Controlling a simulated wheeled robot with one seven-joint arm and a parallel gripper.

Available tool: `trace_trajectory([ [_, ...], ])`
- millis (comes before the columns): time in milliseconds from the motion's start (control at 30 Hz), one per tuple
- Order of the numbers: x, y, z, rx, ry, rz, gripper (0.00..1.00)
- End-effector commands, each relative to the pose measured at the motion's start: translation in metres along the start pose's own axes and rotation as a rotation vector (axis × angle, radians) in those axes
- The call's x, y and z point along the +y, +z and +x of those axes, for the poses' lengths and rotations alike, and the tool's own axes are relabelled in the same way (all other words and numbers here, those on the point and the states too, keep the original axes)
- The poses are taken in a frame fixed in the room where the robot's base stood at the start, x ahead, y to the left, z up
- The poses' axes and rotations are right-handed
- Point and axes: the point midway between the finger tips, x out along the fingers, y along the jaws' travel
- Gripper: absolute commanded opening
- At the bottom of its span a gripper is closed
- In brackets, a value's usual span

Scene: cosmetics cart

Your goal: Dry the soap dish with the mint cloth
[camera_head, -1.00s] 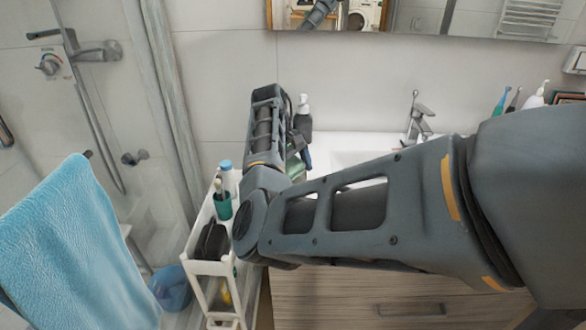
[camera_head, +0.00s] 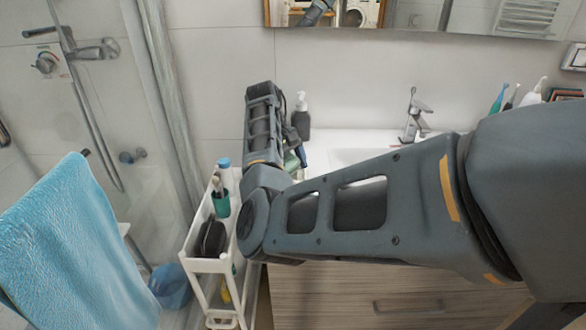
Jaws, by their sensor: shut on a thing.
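My arm crosses the view from the right, and its forearm rises over the left end of the washbasin counter. My gripper (camera_head: 300,154) shows only as a small dark part behind the forearm, low over the counter. A small green patch (camera_head: 291,162) shows beside it, partly covered by my arm; it looks like the mint cloth, shut in the gripper. I cannot make out the soap dish; my arm hides that part of the counter.
A dark pump bottle (camera_head: 301,118) stands behind the gripper. A white cart (camera_head: 208,266) with bottles and a dark pouch stands left of the counter (camera_head: 335,140). The tap (camera_head: 415,115) is to the right. A blue towel (camera_head: 75,250) hangs front left.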

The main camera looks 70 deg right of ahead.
Motion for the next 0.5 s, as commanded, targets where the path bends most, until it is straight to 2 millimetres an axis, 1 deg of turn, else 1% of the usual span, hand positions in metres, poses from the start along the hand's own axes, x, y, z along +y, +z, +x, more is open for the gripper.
trace_trajectory([
  [200,0.008,0.007,0.006,-0.002,0.001,0.001,0.70],
  [500,0.017,0.015,0.009,-0.002,0.001,0.002,0.70],
])
